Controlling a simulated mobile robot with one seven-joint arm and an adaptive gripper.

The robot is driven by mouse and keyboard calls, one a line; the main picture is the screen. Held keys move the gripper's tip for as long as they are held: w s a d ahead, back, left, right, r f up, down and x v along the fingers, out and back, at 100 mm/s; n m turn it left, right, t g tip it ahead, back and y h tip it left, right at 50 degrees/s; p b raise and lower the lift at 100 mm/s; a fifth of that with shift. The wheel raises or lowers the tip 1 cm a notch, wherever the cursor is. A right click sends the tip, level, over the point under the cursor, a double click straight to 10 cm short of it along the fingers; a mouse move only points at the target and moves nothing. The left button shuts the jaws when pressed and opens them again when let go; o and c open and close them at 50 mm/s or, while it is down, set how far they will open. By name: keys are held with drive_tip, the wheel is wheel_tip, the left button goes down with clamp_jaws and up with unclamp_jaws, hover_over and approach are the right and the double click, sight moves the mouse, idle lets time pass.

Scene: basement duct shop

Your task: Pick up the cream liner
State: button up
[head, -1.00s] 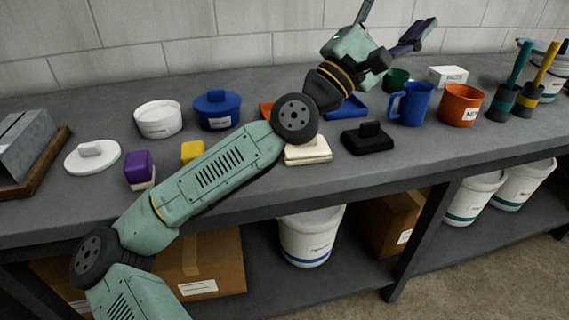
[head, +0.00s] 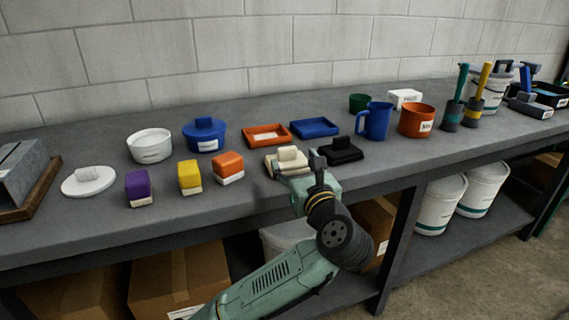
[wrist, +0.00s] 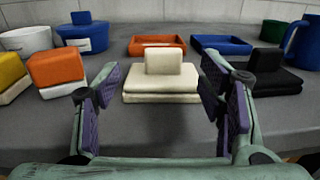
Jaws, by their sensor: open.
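The cream liner (head: 284,161) is a flat, pale, layered block with an upright tab on top. It lies near the front edge of the grey bench, and in the wrist view the liner (wrist: 160,76) is straight ahead in the middle. My gripper (head: 296,170) is open and empty, at the near side of the liner. In the wrist view my gripper (wrist: 159,90) has one purple-padded finger toward each side, with the liner's tab centred beyond them. I cannot tell whether the fingers reach past the liner's near edge.
A similar black block (head: 341,151) lies close to the right of the liner. An orange-and-white block (head: 229,167) sits to the left. An orange tray (head: 267,136) and a blue tray (head: 314,128) lie behind. Mugs stand farther right.

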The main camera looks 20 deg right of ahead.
sight(288, 149)
drive_tip(key=w, duration=0.2)
drive_tip(key=w+p, duration=0.1)
drive_tip(key=w, duration=0.2)
drive_tip(key=w+p, duration=0.1)
drive_tip(key=w, duration=0.1)
drive_tip(key=shift+w+d+r, duration=0.15)
drive_tip(key=shift+w+d, duration=0.15)
drive_tip(key=shift+d, duration=0.05)
drive_tip(key=shift+c, duration=0.2)
drive_tip(key=c, duration=1.2)
